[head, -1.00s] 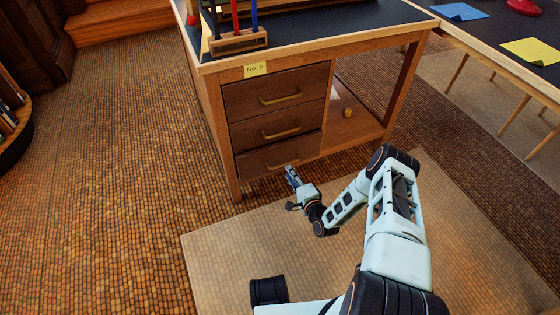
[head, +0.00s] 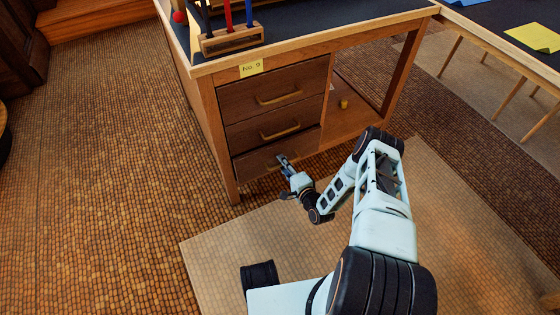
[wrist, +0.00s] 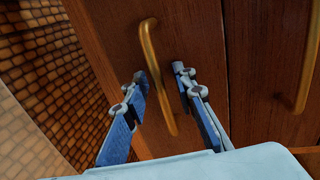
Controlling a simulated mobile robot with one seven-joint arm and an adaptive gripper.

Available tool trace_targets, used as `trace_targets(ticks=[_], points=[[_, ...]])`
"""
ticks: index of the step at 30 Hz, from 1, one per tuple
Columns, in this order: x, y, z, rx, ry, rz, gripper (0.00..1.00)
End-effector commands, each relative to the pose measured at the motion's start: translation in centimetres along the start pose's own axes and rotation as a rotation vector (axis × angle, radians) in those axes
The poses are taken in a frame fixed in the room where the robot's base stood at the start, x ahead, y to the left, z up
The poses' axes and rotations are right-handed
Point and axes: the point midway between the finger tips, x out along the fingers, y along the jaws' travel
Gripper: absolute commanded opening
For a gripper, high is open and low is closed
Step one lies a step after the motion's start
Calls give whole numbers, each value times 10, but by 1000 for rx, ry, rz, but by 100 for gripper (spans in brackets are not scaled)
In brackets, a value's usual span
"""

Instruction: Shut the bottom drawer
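The bottom drawer (head: 250,165) is the lowest of three brown wooden drawers in the desk. Its front looks close to flush with the others; I cannot tell whether a small gap remains. Its brass bar handle (wrist: 152,50) runs roughly upright in the wrist view, between my fingers. My gripper (head: 282,160) is at this handle, and in the head view it hides part of it. In the wrist view my gripper (wrist: 160,73) is open, with one blue-padded finger on each side of the handle. I cannot tell whether either finger touches it.
The middle drawer (head: 240,135) is above, its handle (wrist: 300,75) at the right of the wrist view. A yellow label reading No. 9 (head: 251,68) is above the top drawer (head: 240,102). The desk leg (head: 227,175) stands left. Floor (head: 110,180) is clear there.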

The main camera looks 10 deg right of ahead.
Motion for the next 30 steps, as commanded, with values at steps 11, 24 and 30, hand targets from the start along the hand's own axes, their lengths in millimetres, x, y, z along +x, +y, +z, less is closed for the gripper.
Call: trace_targets(ticks=[11,24,30], points=[[0,0,0,0,0,0,13],[0,0,0,0,0,0,0],[11,-2,-1,-2,0,-1,0]])
